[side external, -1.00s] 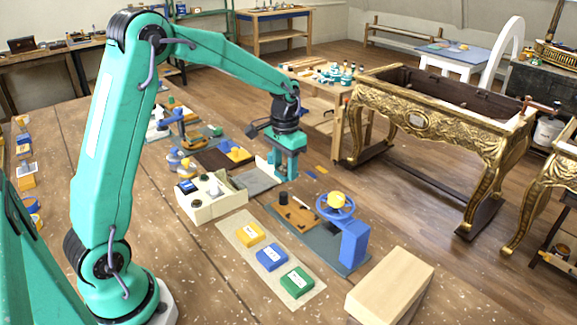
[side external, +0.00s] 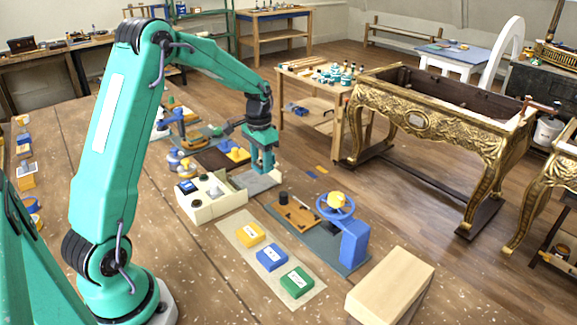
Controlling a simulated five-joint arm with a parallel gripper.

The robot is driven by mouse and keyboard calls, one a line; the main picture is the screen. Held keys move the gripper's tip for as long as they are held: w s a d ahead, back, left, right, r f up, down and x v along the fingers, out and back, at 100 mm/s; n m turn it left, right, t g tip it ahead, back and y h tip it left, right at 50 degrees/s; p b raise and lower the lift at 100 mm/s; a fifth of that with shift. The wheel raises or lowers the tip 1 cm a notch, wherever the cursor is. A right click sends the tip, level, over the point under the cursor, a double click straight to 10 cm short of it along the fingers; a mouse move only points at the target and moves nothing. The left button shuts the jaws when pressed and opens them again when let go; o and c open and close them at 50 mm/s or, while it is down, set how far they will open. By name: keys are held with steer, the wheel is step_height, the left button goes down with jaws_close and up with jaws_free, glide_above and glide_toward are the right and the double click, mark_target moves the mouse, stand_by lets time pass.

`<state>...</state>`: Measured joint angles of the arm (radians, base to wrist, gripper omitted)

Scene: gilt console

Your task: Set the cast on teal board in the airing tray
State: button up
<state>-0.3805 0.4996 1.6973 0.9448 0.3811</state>
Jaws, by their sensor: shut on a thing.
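My gripper (side external: 263,171) points down, low over the grey-floored area at the right end of a cream tray (side external: 217,209). It is shut on a small teal thing, which I take to be the cast on teal board; teal fingers and teal board are hard to tell apart here. The cast itself cannot be made out. I take the cream tray to be the airing tray. Its left part holds a blue block, dark round pieces and a white piece. Whether the held thing touches the grey floor cannot be told.
A pale strip (side external: 232,236) bears a yellow block (side external: 250,233), a blue block (side external: 271,257) and a green block (side external: 295,282). A blue handwheel stand (side external: 353,243) and a wooden block (side external: 391,288) stand to the right. Blue and yellow pieces (side external: 234,150) lie behind the tray.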

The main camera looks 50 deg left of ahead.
glide_above(252, 181)
step_height(252, 181, down, 4)
steer(key=shift+r, duration=0.15)
steer(key=shift+f, duration=2)
steer(key=shift+f, duration=0.15)
steer(key=o, duration=1)
step_height(252, 181, up, 12)
steer(key=shift+d+r, duration=0.15)
steer(key=shift+r, duration=0.05)
